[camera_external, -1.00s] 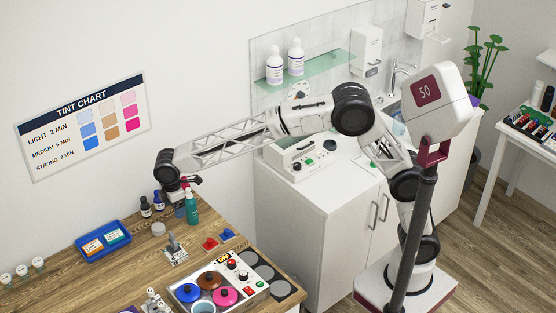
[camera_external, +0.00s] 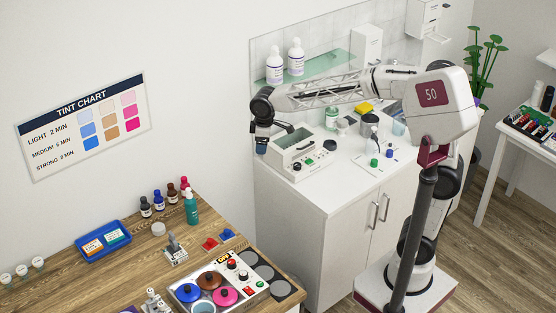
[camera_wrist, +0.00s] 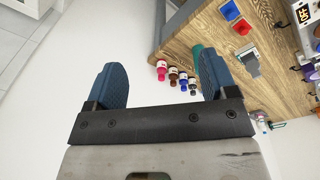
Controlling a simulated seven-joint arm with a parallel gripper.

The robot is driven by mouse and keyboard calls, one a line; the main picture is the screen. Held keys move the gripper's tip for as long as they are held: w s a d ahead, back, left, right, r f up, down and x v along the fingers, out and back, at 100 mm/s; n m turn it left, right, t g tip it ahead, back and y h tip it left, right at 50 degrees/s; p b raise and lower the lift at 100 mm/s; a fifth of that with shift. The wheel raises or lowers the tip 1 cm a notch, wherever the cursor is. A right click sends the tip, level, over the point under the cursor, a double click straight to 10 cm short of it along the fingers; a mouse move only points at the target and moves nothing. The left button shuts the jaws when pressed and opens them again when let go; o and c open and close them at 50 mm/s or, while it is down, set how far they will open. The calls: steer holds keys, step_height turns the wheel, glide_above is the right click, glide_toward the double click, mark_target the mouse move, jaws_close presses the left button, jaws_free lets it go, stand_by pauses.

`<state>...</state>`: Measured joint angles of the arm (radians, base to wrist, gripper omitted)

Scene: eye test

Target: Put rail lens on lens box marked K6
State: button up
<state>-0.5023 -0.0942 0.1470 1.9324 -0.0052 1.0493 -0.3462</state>
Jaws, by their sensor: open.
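My gripper (camera_external: 262,142) hangs at the left edge of the white cabinet, beside the grey-white machine. In the wrist view my gripper (camera_wrist: 163,78) has its two blue fingers wide apart with nothing between them. No lens or box is clearly marked K6 in what I can read. Small round discs on stands (camera_external: 22,270), possibly the lenses, are at the far left of the wooden table. A blue tray (camera_external: 80,251) holds an orange-labelled box (camera_external: 92,246) and a teal-labelled box (camera_external: 114,236); their markings are too small to read.
Several small bottles (camera_external: 159,201) and a green pump bottle (camera_external: 191,208) stand at the wooden table's back. A white panel with coloured pots (camera_external: 218,287) is in front. The machine (camera_external: 298,155) stands on the white cabinet (camera_external: 325,190). Free wood lies around the blue tray.

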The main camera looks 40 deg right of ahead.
steer(key=s+d+f+m, duration=0.2)
steer(key=s+d+m, duration=0.1)
steer(key=s+d, duration=0.6)
steer(key=s+d+f+m+t, duration=0.1)
steer(key=s+d+f+m, duration=0.2)
steer(key=s+d, duration=0.6)
steer(key=s+d+f+m, duration=0.2)
steer(key=s+d+m, duration=0.2)
steer(key=s+d, duration=0.5)
steer(key=d, duration=0.4)
steer(key=shift+d+f+t+h, duration=0.15)
steer(key=shift+d+t+h, duration=0.05)
steer(key=shift+t+h, duration=0.1)
